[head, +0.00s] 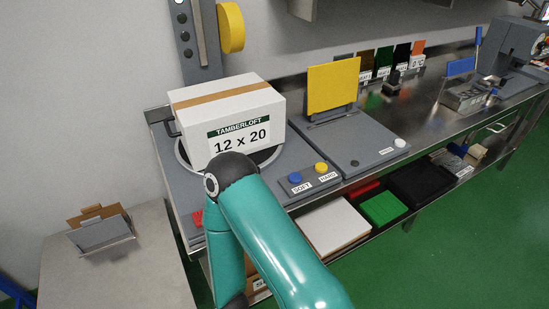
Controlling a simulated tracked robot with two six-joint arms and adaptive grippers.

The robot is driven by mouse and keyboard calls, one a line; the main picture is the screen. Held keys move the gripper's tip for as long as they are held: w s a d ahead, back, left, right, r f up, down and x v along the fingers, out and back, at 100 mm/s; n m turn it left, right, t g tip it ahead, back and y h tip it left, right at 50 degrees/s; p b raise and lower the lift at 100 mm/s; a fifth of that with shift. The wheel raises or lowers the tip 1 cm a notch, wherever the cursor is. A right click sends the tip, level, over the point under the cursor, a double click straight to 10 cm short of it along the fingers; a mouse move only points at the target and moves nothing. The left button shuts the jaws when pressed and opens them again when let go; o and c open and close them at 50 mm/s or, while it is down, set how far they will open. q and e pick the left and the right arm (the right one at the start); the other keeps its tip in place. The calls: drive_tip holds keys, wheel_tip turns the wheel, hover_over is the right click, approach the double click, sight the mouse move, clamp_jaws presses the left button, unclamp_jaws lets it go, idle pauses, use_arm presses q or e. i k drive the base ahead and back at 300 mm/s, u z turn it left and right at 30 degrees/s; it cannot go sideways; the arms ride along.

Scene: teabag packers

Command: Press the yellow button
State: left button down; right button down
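A small round yellow button (321,168) sits on a grey panel at the front of the bench, in the middle of the head view. A label reading HARD is in front of it. A blue button (295,178) is just left of it, with a label reading SOFT. The yellow button is in plain sight and nothing touches it. A teal arm link of mine rises from the bottom, with its dark joint left of the buttons and in front of the white box. Neither gripper shows in this view.
A white box (240,150) marked 12 x 20 stands on a round plate behind my arm. A yellow disc (231,28) is on the post above. A yellow upright plate (333,86) stands behind the panel. A white button (400,143) is farther right. Trays fill the lower shelf.

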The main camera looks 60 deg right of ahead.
sight(320, 167)
drive_tip(key=z, duration=0.45)
drive_tip(key=i, duration=0.15)
drive_tip(key=u, duration=1.3)
drive_tip(key=k, duration=1.05)
drive_tip(key=z, duration=1)
drive_tip(key=k, duration=0.45)
drive_tip(key=z, duration=0.25)
drive_tip(key=i, duration=0.5)
drive_tip(key=z, duration=0.15)
